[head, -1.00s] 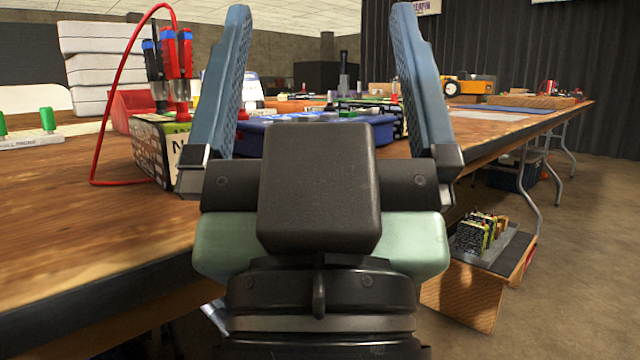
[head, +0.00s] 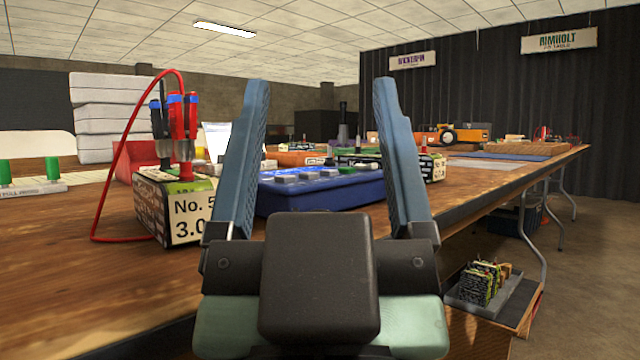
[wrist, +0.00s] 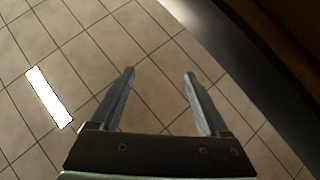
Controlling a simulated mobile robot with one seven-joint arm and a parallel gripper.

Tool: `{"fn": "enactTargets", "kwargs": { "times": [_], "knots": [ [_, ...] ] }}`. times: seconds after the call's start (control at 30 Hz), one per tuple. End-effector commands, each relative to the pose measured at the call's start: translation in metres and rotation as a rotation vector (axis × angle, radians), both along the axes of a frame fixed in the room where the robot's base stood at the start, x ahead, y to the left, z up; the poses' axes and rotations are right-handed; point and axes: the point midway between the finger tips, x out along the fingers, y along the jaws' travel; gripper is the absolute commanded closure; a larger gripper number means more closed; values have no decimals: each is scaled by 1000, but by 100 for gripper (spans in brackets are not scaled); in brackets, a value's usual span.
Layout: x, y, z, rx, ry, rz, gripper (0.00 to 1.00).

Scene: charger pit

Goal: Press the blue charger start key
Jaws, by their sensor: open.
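Which key is the start key I cannot tell, and the left finger hides part of the charger's left end. My gripper (head: 320,84) is open and empty, fingers pointing up, nearer to me than the charger and apart from it.
A battery box (head: 180,208) with red and black plugs and a looping red cable (head: 118,175) stands left of the charger. Another box (head: 432,168) stands right of it. The workbench (head: 80,270) is clear at front left.

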Motion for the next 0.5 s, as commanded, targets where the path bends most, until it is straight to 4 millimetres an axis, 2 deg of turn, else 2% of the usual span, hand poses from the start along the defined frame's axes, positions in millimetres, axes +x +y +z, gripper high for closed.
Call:
{"fn": "enactTargets", "kwargs": {
  "times": [0.03,0.07,0.4,0.5],
  "knots": [
    [0,0,0,0,0,0,32],
    [0,0,0,0,0,0,38],
    [0,0,0,0,0,0,99],
    [0,0,0,0,0,0,100]
  ]
}}
